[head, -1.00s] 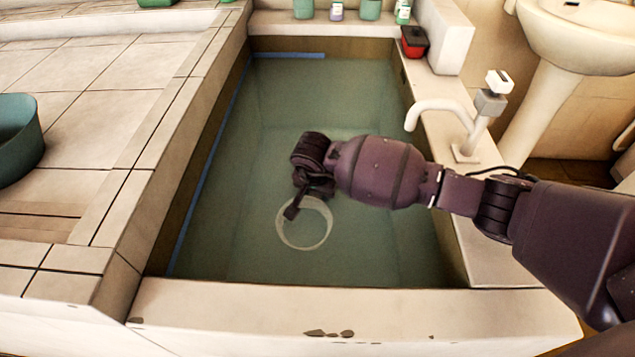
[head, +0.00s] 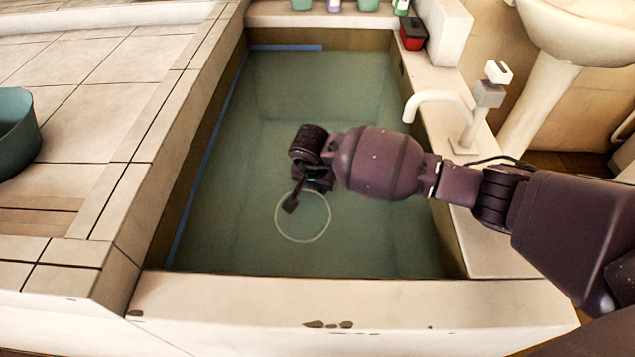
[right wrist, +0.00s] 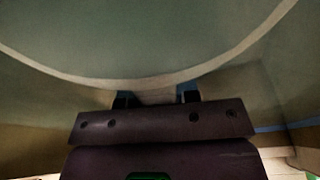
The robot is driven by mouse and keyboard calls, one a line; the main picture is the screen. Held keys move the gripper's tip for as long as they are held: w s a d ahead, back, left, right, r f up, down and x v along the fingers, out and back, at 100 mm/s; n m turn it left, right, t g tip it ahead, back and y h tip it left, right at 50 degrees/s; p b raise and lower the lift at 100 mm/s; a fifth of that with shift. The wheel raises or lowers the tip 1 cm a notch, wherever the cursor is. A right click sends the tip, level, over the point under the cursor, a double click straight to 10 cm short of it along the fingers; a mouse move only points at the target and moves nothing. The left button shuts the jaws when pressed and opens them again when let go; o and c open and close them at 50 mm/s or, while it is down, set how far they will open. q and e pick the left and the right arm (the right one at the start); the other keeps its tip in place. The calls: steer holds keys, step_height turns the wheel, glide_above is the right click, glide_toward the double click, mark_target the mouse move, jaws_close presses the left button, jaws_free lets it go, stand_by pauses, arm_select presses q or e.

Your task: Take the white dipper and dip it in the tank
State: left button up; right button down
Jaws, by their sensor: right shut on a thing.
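The white dipper (head: 303,240) shows in the head view as a thin pale ring in the middle of the tank, with greenish water inside and around it. The tank (head: 330,292) is a sunken basin with a pale front ledge. My right gripper (head: 291,205) is over the tank at the upper left of the ring, shut on the dipper. In the right wrist view the dipper's rim (right wrist: 155,85) curves across just beyond the fingers (right wrist: 157,97). The dipper's walls are hard to make out in the water. My left gripper is not in view.
A white tap (head: 440,98) stands on the tank's right ledge. A red and black box (head: 413,36) and a white block (head: 450,30) are at the back right. A green tub (head: 18,135) stands on the tiles at left. A pedestal basin (head: 575,30) stands behind.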

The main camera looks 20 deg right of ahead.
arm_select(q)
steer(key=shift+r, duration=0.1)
arm_select(e)
steer(key=shift+w+r, duration=0.1)
steer(key=shift+r, duration=0.1)
steer(key=shift+r+p, duration=0.35)
steer(key=shift+r, duration=0.45)
steer(key=shift+r+g+y, duration=0.3)
steer(key=shift+r+g, duration=0.1)
steer(key=shift+r, duration=0.25)
steer(key=shift+r+p, duration=1.25)
steer(key=shift+r, duration=1.3)
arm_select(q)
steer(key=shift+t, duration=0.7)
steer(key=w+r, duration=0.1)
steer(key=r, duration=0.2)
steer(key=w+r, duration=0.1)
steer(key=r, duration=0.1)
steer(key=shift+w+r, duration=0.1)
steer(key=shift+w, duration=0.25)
arm_select(e)
steer(key=shift+f, duration=0.15)
